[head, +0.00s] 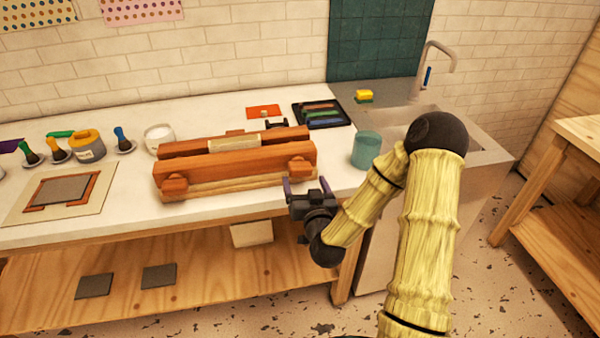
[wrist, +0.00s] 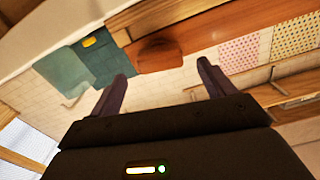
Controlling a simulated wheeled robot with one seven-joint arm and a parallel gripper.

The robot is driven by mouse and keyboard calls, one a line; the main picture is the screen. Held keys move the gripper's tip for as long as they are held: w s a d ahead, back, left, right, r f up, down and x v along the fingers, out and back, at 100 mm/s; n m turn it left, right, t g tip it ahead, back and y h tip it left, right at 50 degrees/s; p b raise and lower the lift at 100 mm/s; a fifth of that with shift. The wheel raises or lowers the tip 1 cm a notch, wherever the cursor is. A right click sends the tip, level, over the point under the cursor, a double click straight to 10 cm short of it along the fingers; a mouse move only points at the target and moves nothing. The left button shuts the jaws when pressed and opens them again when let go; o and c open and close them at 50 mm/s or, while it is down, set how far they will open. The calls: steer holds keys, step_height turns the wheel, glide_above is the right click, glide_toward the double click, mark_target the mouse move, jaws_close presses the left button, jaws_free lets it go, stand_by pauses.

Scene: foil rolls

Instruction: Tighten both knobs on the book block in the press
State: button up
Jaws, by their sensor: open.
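The wooden press (head: 235,167) lies on the white counter, with a pale book block (head: 234,143) between its reddish beams. Its left knob (head: 175,185) and right knob (head: 300,168) stick out of the front beam. My gripper (head: 306,186) is open and empty just in front of the right knob, apart from it as far as I can tell. In the wrist view the right knob (wrist: 160,53) shows beyond and between the spread fingers (wrist: 162,76). How far each knob is turned cannot be told.
A teal cup (head: 366,150) stands right of the press, close to my arm. A white jar (head: 159,139), brushes and a yellow-grey pot (head: 88,146) stand to the left. A dark tray (head: 321,114) lies behind. The counter's front edge runs below my gripper.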

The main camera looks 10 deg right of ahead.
mark_target(302, 173)
steer(key=w+p, duration=0.1)
steer(key=w, duration=0.5)
steer(key=shift+w, duration=0.2)
steer(key=c, duration=1)
